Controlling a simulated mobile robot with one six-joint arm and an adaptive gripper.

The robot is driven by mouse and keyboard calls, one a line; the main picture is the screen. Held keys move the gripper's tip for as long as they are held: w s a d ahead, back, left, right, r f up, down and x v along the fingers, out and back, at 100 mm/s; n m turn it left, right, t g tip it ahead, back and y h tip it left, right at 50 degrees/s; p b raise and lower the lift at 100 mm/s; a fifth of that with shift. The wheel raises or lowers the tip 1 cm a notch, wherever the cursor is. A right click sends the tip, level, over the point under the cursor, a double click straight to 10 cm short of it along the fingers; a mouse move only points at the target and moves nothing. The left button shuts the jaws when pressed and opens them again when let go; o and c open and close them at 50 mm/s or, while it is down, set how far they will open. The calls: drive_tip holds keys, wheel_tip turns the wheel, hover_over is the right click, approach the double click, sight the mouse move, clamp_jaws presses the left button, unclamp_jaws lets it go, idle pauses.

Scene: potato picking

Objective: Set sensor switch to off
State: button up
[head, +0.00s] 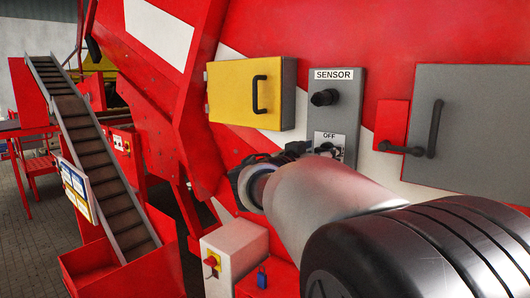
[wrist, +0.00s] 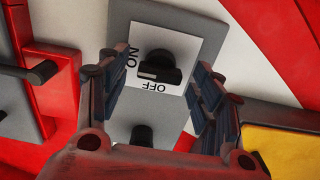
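The sensor switch (wrist: 158,68) is a black rotary knob on a white plate marked ON and OFF, upside down in the wrist view. Its handle lies crosswise, its left end toward ON; OFF is on the side below it in that view. The plate sits on the lower part of the grey SENSOR panel (head: 350,92). My gripper (wrist: 162,65) is open, facing the panel, with one finger on each side of the knob and nothing held. I see no contact with the knob. In the head view my arm partly covers the switch area.
A second black knob (head: 325,97) sits above the switch on the same panel. A yellow box (head: 240,92) with a black handle is left of the panel. A red plate (head: 390,122) and a grey door (head: 475,135) with a handle are right. A conveyor (head: 90,150) stands far left.

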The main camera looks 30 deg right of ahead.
drive_tip(key=c, duration=1)
drive_tip(key=shift+f+n+b, duration=0.1)
drive_tip(key=shift+n+b, duration=0.3)
drive_tip(key=shift+b, duration=0.25)
drive_tip(key=n+b, duration=0.7)
drive_tip(key=n, duration=1)
drive_tip(key=o, duration=1)
